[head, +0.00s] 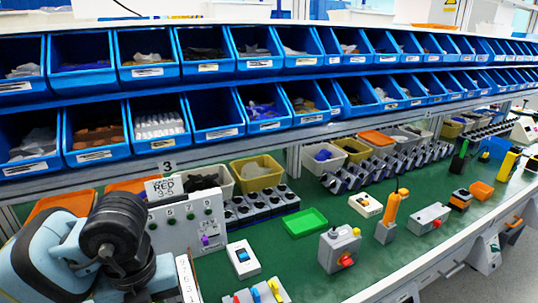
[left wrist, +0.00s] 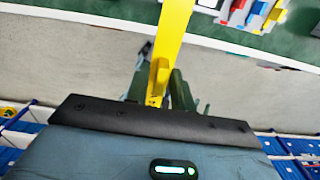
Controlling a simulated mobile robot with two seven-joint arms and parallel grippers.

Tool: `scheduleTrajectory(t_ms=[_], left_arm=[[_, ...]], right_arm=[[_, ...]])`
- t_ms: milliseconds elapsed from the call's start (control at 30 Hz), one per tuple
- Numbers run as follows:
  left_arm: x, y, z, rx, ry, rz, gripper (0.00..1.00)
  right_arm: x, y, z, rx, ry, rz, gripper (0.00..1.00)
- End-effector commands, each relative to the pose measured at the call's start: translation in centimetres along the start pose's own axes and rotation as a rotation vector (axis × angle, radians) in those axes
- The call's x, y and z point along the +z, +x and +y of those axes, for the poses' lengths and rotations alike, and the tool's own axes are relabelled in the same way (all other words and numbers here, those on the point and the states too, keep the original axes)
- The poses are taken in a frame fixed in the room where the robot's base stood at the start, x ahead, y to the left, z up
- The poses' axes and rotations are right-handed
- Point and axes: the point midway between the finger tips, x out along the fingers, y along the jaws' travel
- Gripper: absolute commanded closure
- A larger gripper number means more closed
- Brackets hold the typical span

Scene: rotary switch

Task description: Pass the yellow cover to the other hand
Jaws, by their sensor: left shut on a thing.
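The yellow cover (left wrist: 173,40) shows in the left wrist view as a long, flat yellow piece. It runs from the top edge down between the dark fingers of my left gripper (left wrist: 159,90). The left gripper is shut on its lower end. The floor and the green bench edge show behind the cover. In the head view my left arm comes in at the lower left, but its fingers and the held cover cannot be made out there. My right gripper is not seen in either view.
Blue bins (head: 217,115) line the back. Open floor lies at the lower right.

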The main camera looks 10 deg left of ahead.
Motion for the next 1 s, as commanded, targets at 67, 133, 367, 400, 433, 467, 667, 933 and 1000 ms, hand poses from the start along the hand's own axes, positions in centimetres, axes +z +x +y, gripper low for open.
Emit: scheduleTrajectory(t_ms=[67, 133, 367, 400, 433, 467, 667, 933, 1000], left_arm=[[0.1, 0.1, -0.1, 0.0, 0.062, 0.001, 0.98], [0.1, 0.2, -0.1, 0.0, 0.145, 0.002, 0.98], [0.4, 0.7, -0.5, -0.002, 0.493, 0.003, 0.98], [0.5, 0.8, -0.5, -0.002, 0.554, 0.003, 0.98], [0.5, 0.9, -0.6, -0.003, 0.602, 0.003, 0.98], [0.5, 1.0, -0.6, -0.003, 0.647, 0.003, 0.98], [0.8, 1.4, -0.9, -0.005, 0.959, 0.004, 0.98], [1.1, 2.0, -1.2, -0.007, 1.377, 0.002, 0.98], [1.2, 2.1, -1.3, -0.007, 1.487, 0.002, 0.98]], right_arm=[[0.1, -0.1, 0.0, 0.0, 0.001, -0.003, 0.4], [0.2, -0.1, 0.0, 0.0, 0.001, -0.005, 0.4], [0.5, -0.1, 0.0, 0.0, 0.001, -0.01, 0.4], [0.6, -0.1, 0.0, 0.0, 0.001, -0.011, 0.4], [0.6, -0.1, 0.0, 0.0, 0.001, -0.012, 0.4], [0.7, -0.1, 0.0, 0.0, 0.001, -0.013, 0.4], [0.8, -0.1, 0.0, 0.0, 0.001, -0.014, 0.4], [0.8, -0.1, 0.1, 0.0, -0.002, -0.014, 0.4], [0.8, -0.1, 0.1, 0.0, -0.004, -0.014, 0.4]])
